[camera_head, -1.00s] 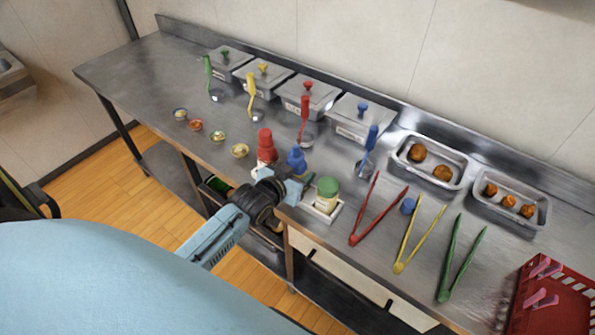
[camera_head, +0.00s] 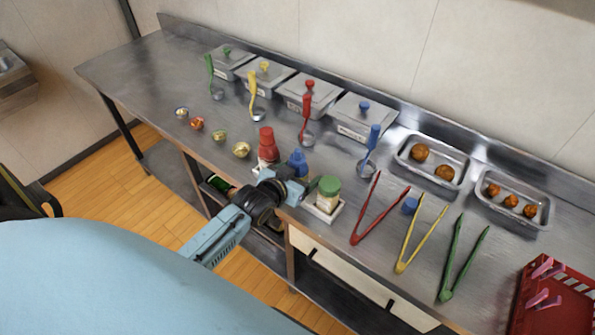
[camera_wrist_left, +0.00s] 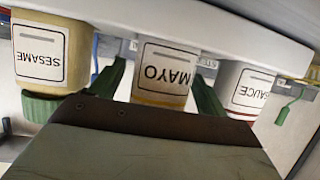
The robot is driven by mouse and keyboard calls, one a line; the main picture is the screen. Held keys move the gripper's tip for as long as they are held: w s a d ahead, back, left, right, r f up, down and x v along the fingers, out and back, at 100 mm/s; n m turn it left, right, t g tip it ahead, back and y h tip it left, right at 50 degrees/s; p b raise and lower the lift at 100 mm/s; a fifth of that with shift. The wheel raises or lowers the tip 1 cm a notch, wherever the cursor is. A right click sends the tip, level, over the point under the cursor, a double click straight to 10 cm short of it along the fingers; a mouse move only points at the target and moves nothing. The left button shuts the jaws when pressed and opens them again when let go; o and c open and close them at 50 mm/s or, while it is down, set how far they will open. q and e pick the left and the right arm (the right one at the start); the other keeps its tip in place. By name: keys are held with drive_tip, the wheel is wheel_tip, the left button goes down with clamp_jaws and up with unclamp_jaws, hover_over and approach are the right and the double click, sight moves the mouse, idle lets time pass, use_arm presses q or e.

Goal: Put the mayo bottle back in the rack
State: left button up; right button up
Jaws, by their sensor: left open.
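The mayo bottle (camera_wrist_left: 163,72) shows its MAYO label upside down in the left wrist view. Its blue cap (camera_head: 298,161) shows in the head view. It stands between the sesame bottle (camera_wrist_left: 50,55), with a green lid, and the sauce bottle (camera_wrist_left: 243,88), with a red cap. The white rack (camera_wrist_left: 150,25) runs along the bottoms of all three bottles, and the mayo bottle's bottom reaches into it like the others. My left gripper (camera_wrist_left: 160,98) is open, one finger on each side of the mayo bottle. It also shows at the rack (camera_head: 322,213) in the head view. My right gripper is out of view.
Red tongs (camera_head: 368,222), yellow tongs (camera_head: 412,245) and green tongs (camera_head: 455,270) lie right of the rack. Lidded containers (camera_head: 310,97) and ladles stand behind. Small bowls (camera_head: 241,150) are to the left. The counter's front edge is close to the rack.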

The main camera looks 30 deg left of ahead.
use_arm(q)
drive_tip(key=p+v, duration=0.1)
drive_tip(key=v, duration=1.2)
drive_tip(key=shift+s, duration=0.15)
drive_tip(key=s+d+f+g+b, duration=0.1)
drive_tip(key=s+f+g, duration=0.3)
drive_tip(key=f, duration=1)
drive_tip(key=s+d+f+g+b, duration=0.15)
drive_tip(key=s+f, duration=0.55)
drive_tip(key=f, duration=0.7)
drive_tip(key=s+d+f+m+g, duration=0.1)
drive_tip(key=s+f+g, duration=0.2)
drive_tip(key=s+f, duration=0.5)
drive_tip(key=s+f+m+g+b, duration=0.1)
drive_tip(key=s+f+g, duration=0.3)
drive_tip(key=s+f, duration=0.4)
drive_tip(key=s, duration=0.5)
drive_tip(key=shift+s+d+f, duration=0.2)
drive_tip(key=shift+s+d, duration=0.2)
